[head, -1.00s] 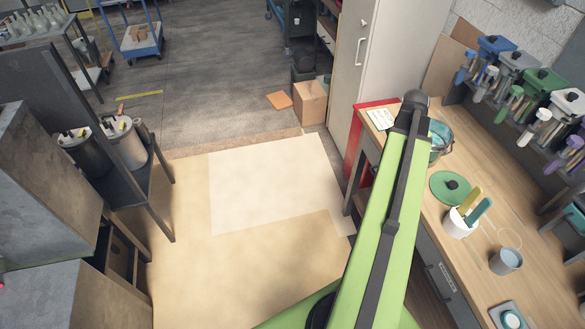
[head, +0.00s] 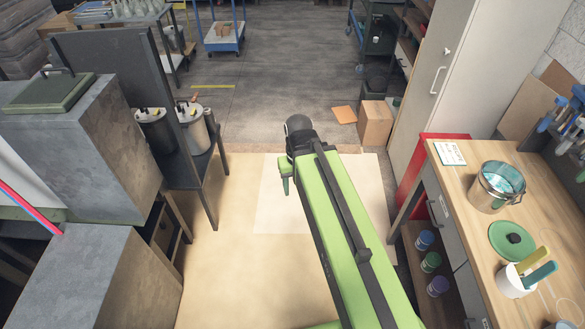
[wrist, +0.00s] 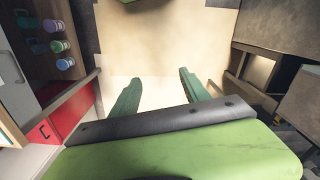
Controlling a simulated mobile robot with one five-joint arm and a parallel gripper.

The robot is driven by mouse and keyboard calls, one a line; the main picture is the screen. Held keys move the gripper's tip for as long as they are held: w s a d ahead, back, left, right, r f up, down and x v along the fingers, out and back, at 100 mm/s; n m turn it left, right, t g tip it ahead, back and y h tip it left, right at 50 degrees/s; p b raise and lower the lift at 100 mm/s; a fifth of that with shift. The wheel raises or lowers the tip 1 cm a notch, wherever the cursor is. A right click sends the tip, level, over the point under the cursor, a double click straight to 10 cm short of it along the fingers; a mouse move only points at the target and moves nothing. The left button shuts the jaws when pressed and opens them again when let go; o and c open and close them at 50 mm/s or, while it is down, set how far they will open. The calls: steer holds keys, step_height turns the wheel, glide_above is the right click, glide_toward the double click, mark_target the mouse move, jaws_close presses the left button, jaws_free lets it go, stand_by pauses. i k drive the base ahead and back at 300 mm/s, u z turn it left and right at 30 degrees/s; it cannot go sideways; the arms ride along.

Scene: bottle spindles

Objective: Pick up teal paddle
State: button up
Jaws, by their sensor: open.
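The teal paddle (head: 541,274) stands tilted in a white cup (head: 514,281) on the wooden bench at the right of the head view. A yellow-green paddle (head: 529,259) stands beside it in the same cup. The cup hides their lower ends. My gripper (wrist: 158,80) is open and empty in the wrist view, its two green fingers spread above the pale floor. In the head view my arm reaches forward over the floor, left of the bench and well apart from the cup. The wrist view shows no paddle.
On the bench (head: 462,188) are a steel pot (head: 497,187) with teal contents and a green lid (head: 512,241). Several jars (head: 431,262) sit on a shelf beneath. Grey cabinets (head: 75,150) and a rack with canisters stand left. The floor between is clear.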

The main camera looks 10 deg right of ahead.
mark_target(547, 269)
steer(key=z, duration=2.15)
steer(key=k, duration=0.8)
steer(key=z, duration=0.35)
